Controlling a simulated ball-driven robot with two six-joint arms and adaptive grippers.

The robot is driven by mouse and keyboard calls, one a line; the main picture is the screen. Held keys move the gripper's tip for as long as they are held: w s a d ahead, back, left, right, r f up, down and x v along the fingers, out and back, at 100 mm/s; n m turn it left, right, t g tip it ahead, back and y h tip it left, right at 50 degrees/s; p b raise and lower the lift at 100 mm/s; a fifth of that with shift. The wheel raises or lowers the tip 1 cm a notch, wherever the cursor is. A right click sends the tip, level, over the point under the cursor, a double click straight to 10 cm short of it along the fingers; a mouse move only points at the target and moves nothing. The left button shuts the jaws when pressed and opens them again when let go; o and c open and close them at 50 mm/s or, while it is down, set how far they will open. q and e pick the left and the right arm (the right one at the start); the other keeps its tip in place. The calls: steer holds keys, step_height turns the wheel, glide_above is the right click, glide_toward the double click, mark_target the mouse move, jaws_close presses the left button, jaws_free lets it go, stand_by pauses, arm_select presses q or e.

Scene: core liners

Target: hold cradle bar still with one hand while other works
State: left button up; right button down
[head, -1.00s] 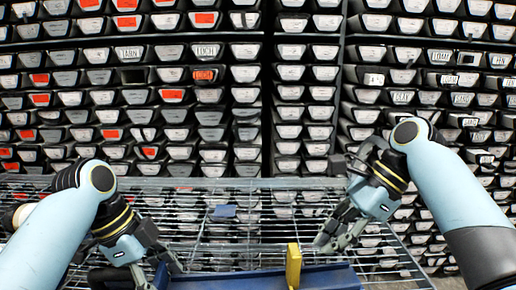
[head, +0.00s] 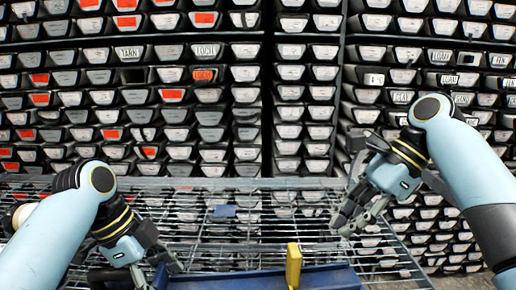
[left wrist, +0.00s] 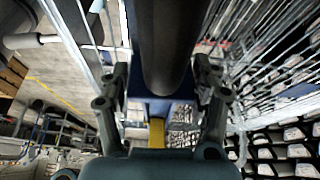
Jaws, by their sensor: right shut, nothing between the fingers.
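The blue cradle bar (head: 325,278) lies along the bottom edge of the head view, with an upright yellow block (head: 293,266) on it. My left gripper (head: 172,268) is low at the bar's left end. In the left wrist view, its fingers (left wrist: 163,92) stand apart on either side of a dark round tube and the blue bar (left wrist: 160,105); whether they press on either is unclear. The yellow block (left wrist: 157,132) shows beyond. My right gripper (head: 347,226) is shut and empty above the wire shelf, right of the yellow block and apart from it.
A wire mesh shelf (head: 250,236) spans the front, with a small blue piece (head: 224,211) lying on it. Behind stands a tall wall of stacked, labelled core trays (head: 215,133). The air above the shelf between my arms is clear.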

arm_select(q)
steer(key=o, duration=0.3)
steer(key=shift+o, duration=0.2)
steer(key=shift+r, duration=0.15)
steer(key=v, duration=0.7)
steer(key=shift+a+r, duration=0.15)
